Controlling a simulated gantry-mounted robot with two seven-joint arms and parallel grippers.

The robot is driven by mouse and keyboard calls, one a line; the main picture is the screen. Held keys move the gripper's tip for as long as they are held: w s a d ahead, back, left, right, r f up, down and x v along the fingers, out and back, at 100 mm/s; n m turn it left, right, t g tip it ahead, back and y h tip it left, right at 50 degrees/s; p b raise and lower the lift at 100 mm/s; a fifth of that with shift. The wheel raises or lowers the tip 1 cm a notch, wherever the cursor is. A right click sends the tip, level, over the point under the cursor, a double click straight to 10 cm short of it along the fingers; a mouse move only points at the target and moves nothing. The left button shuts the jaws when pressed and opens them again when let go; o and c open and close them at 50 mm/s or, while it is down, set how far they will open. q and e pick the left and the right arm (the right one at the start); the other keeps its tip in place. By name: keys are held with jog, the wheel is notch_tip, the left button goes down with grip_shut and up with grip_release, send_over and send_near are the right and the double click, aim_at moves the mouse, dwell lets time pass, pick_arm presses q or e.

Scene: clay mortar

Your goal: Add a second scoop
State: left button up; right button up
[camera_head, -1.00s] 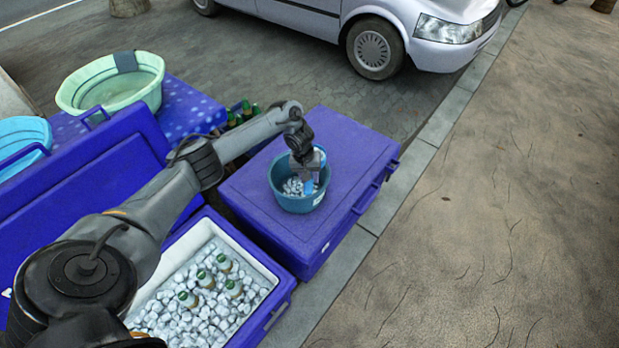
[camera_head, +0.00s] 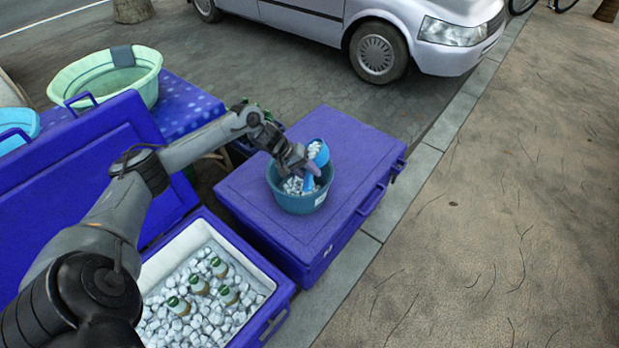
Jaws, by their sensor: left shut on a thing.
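A teal bucket (camera_head: 297,203) with white ice pieces in it stands on the closed lid of a blue cooler (camera_head: 335,150). My left gripper (camera_head: 305,173) is at the bucket's rim, shut on a bright blue scoop (camera_head: 318,151). The scoop is tilted above the bucket with ice in its bowl, and its handle reaches down toward the gripper. An open blue cooler (camera_head: 268,322) at the lower middle holds ice (camera_head: 200,318) and several green-capped bottles (camera_head: 220,268). My right gripper is not in view.
The open cooler's raised lid (camera_head: 85,170) stands at the left. Behind it a spotted blue table (camera_head: 190,105) bears a pale green tub (camera_head: 105,78). A silver car (camera_head: 390,35) is parked at the back. Open pavement lies at the right.

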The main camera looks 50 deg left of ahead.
pick_arm(q)
jog(key=shift+s+a+f+t+b, duration=0.1)
jog(key=shift+f+t+b, duration=0.15)
jog(key=shift+t+b, duration=0.1)
jog(key=h+p, duration=0.1)
jog(key=r+t+p, duration=0.1)
jog(key=p, duration=0.1)
jog(key=shift+s+a+t+h, duration=0.2)
jog(key=shift+s+t+h, duration=0.1)
jog(key=shift+h, duration=0.1)
jog(key=shift+s+a+f+t+h, duration=0.15)
jog(key=shift+t+h, duration=0.15)
jog(key=shift+t, duration=0.15)
jog(key=t+h+b, duration=0.1)
jog(key=s+a+t+h+b, duration=0.1)
jog(key=t+h, duration=0.1)
jog(key=shift+s+a+f+b, duration=0.1)
jog(key=shift+a+b, duration=0.05)
jog(key=shift+b, duration=0.2)
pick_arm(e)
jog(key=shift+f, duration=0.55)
pick_arm(q)
jog(key=shift+t, duration=0.3)
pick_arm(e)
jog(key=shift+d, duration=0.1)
